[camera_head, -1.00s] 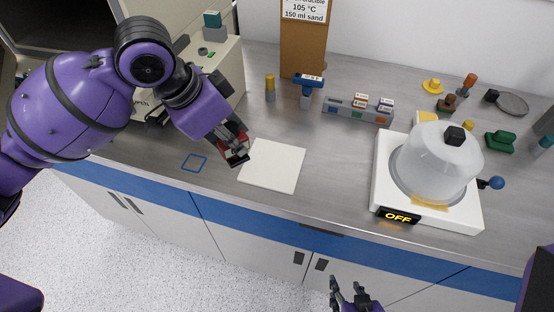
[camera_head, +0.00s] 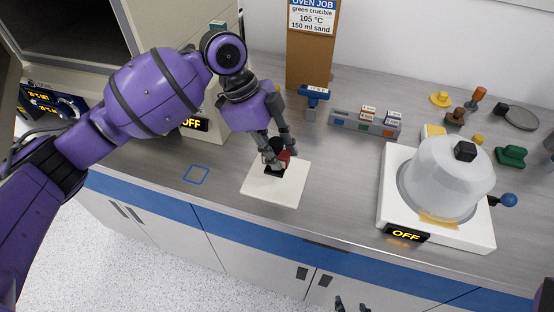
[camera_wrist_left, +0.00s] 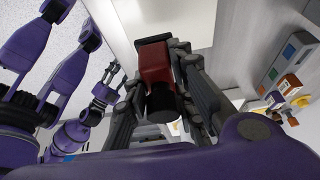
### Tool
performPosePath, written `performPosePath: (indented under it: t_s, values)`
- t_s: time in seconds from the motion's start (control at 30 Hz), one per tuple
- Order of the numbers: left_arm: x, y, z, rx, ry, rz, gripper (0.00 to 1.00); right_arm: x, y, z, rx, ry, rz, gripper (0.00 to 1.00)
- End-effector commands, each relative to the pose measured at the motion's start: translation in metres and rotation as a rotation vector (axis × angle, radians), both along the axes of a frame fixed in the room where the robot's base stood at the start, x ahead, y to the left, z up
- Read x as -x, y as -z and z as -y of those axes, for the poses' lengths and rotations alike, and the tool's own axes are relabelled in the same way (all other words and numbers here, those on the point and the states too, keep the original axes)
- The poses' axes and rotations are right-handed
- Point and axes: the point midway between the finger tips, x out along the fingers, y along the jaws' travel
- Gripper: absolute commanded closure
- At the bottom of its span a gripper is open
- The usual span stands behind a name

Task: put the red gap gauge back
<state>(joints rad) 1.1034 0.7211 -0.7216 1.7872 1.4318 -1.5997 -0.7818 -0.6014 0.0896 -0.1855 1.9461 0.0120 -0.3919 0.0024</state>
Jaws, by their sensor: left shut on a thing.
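My left gripper (camera_head: 277,158) is shut on the red gap gauge (camera_head: 285,155), a red block with a black part. It is over the white square plate (camera_head: 256,188); I cannot tell whether the gauge touches the plate. In the left wrist view the gauge (camera_wrist_left: 154,62) sits between the fingers, its red body and black round end showing. My right gripper (camera_head: 351,304) shows only its fingertips at the bottom edge, apart and empty.
A grey rack (camera_head: 350,122) with coloured squares and small labelled blocks stands at the back. A blue square outline (camera_head: 196,175) is on the bench. A white device (camera_head: 390,222) with a clear dome (camera_head: 440,180) and an OFF display stands right. Bench between plate and device is clear.

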Motion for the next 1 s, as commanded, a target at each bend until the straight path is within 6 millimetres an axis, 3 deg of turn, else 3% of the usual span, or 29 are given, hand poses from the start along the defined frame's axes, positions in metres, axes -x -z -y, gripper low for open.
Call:
performPosePath:
  t_s: [0.2,0.37,0.57,0.93,0.97,1.0]
  values:
    - [-0.02,0.022,0.003,0.001,-0.002,0.001,1.0,0.001,0.002,0.0,0.001,0.002,-0.002,0.57]
    - [-0.027,0.031,0.004,0.002,-0.002,0.002,1.0,-0.001,0.002,0.0,-0.001,0.004,0.001,0.57]
    - [-0.026,0.059,0.003,0.002,-0.002,0.002,1.0,-0.004,0.0,0.0,0.0,0.003,0.008,0.57]
    - [-0.027,0.063,0.003,0.001,-0.002,0.004,1.0,-0.003,0.001,0.0,0.0,0.003,0.006,0.57]
    - [-0.026,0.064,0.003,0.0,-0.002,0.003,0.76,-0.003,0.001,0.0,0.0,0.003,0.005,0.57]
    - [-0.026,0.064,0.003,0.0,-0.002,0.004,0.71,-0.002,0.001,0.0,0.0,0.003,0.005,0.57]
